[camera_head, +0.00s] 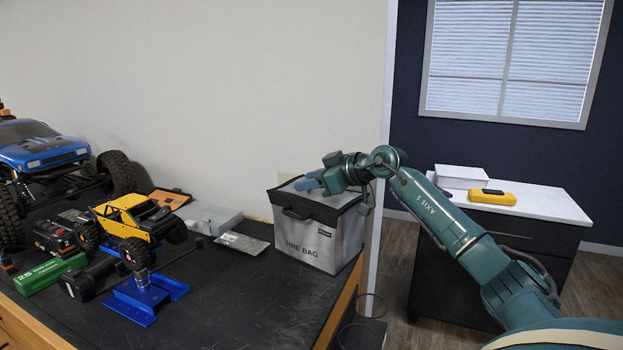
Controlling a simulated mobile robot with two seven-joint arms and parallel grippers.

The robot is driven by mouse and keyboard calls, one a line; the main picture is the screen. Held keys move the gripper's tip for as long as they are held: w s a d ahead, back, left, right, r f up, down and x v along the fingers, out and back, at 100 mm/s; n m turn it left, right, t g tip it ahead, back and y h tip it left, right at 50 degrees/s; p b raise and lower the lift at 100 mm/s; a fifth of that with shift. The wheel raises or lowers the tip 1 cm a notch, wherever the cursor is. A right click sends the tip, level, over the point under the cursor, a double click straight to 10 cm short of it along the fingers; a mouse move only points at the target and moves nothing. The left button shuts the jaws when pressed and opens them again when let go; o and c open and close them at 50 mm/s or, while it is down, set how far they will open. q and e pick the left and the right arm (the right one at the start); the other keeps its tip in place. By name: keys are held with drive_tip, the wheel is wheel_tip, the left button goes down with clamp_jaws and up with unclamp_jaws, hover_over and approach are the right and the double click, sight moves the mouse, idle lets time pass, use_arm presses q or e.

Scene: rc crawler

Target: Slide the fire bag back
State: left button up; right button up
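The fire bag (313,239) is a silver-grey box-shaped bag with black trim, a dark front handle and the words "FIRE BAG" on its front. It stands upright at the right end of the black workbench (230,305), near the wall. My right gripper (307,181) has blue fingertips and is over the top of the bag, pointing left. The fingers look close together, but I cannot tell whether they are open or shut, or whether they touch the lid. The gripper and wrist hide part of the bag's top. My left gripper is not in view.
Left of the bag lie a flat grey packet (243,243) and a grey box (213,219). A yellow crawler (135,217) sits on a blue stand (146,297), with a green box (50,274) nearby. The bench's front middle is clear. A side cabinet (541,207) stands beyond the bench at right.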

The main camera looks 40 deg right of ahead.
clamp_jaws()
idle(1.4)
drive_tip(key=n+g+y, duration=0.1)
drive_tip(key=n+y, duration=0.1)
drive_tip(key=shift+w+n+y, duration=0.1)
drive_tip(key=shift+n+y, duration=0.2)
drive_tip(key=shift+g, duration=0.3)
drive_tip(key=shift+o, duration=0.3)
unclamp_jaws()
drive_tip(key=shift+d, duration=0.15)
drive_tip(key=shift+s, duration=0.2)
